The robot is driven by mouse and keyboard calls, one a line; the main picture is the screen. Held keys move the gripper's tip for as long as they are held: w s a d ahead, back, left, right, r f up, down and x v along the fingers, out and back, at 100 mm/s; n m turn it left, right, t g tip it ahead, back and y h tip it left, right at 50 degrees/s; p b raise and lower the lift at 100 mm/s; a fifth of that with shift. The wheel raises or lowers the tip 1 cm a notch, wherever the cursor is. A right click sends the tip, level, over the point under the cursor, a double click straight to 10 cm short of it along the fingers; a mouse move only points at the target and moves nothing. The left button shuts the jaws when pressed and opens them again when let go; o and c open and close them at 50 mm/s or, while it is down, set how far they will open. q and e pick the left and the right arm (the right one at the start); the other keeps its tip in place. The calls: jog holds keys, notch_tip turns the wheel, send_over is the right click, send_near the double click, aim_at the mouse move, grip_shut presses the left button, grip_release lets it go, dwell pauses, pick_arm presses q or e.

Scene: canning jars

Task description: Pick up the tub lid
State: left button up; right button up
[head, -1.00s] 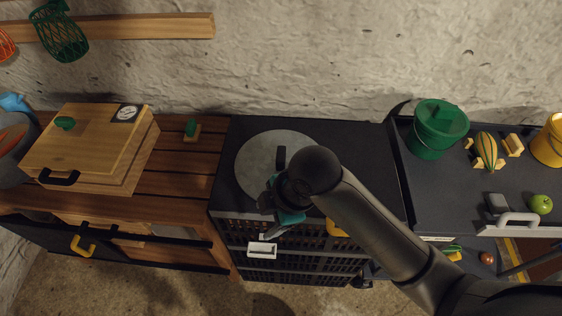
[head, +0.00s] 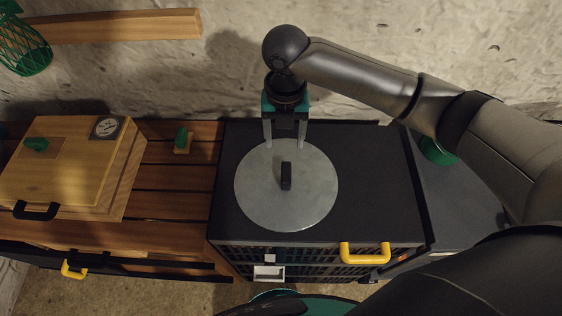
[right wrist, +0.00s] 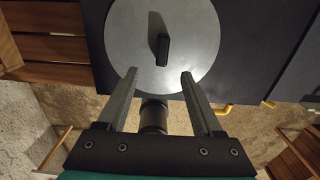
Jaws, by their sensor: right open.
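The tub lid (head: 257,200) is a round, flat grey disc with a black upright handle (head: 286,176) at its middle. It lies on the dark top of a black crate-like unit (head: 375,170). It also shows in the right wrist view (right wrist: 190,60), with its handle (right wrist: 162,48) beyond my fingertips. My right gripper (head: 285,145) is open and empty, at the lid's far edge in the head view. Its two fingers point toward the handle and stand apart from it. I cannot tell how high the fingertips are above the lid. My left gripper is not in view.
A wooden box (head: 60,165) with a dial and green knob stands on the slatted wooden bench (head: 170,180) at left. A yellow handle (head: 365,254) sticks out of the unit's front. The stone wall (head: 235,60) is close behind. My right arm partly hides a green bucket (head: 437,152).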

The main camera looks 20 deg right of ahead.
send_over(286, 172)
jog(key=f, duration=0.4)
jog(key=shift+a+f, duration=0.2)
jog(key=shift+f, duration=0.15)
notch_tip(286, 172, down, 4)
jog(key=shift+w+f+b, duration=0.1)
jog(key=shift+f+b, duration=0.1)
jog(key=shift+b, duration=0.3)
jog(key=shift+f, duration=0.45)
jog(key=f, duration=0.5)
jog(key=shift+d, duration=0.25)
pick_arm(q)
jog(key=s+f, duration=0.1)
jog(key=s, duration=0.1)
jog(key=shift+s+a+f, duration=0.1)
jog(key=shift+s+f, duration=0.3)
pick_arm(e)
jog(key=shift+c, duration=1.4)
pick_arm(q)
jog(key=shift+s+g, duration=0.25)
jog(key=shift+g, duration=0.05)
pick_arm(e)
grip_shut()
